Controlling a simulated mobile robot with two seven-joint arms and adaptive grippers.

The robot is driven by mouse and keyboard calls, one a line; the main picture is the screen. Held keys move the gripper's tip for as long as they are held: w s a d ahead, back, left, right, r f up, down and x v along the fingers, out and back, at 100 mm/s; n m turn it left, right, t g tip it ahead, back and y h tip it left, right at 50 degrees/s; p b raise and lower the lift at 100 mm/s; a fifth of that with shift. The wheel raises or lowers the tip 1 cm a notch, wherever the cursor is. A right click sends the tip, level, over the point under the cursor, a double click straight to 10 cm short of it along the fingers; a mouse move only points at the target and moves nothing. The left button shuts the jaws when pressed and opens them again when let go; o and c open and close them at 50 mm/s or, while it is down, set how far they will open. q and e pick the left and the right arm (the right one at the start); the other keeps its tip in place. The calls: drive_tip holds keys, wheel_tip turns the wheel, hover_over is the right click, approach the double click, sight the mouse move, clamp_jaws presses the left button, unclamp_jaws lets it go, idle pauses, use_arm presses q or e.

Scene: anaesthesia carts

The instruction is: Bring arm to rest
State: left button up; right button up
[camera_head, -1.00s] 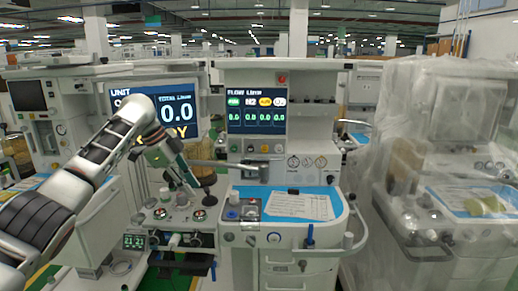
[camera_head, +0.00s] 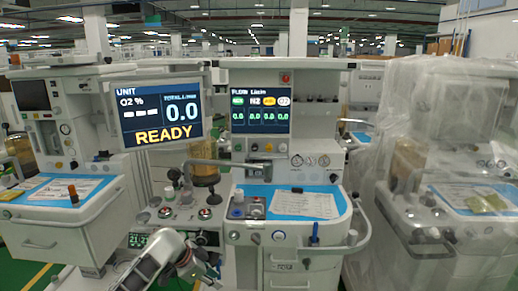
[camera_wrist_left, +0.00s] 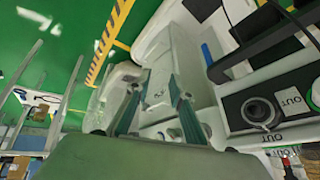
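My left arm (camera_head: 160,255) is low at the bottom of the head view, in front of the middle anaesthesia cart. Its gripper (camera_head: 207,270) is small and partly cut off there, below the cart's row of knobs. In the left wrist view the two fingers of my left gripper (camera_wrist_left: 158,95) are spread apart with nothing between them. I cannot tell how far the gripper is from the cart's front. My right arm and gripper are not in view.
The middle cart has a READY screen (camera_head: 160,110), a flow screen (camera_head: 260,110) and a blue worktop (camera_head: 258,192) with a paper sheet. Another cart (camera_head: 65,225) stands left, and a plastic-covered cart (camera_head: 455,150) right. Green floor (camera_wrist_left: 55,40) shows in the wrist view.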

use_arm(q)
drive_tip(key=s+f+n+t, duration=0.3)
drive_tip(key=s+f+n, duration=0.2)
drive_tip(key=s+f, duration=1.05)
drive_tip(key=s+a+r+n+t+y, duration=0.1)
drive_tip(key=s+a+r+n, duration=0.1)
drive_tip(key=s, duration=0.8)
drive_tip(key=s+a+r+n+t+y, duration=0.1)
drive_tip(key=s+a+r+n+t, duration=0.1)
drive_tip(key=s, duration=0.8)
drive_tip(key=shift+s+a+t, duration=0.15)
drive_tip(key=shift+a+t, duration=0.15)
drive_tip(key=shift+a, duration=0.55)
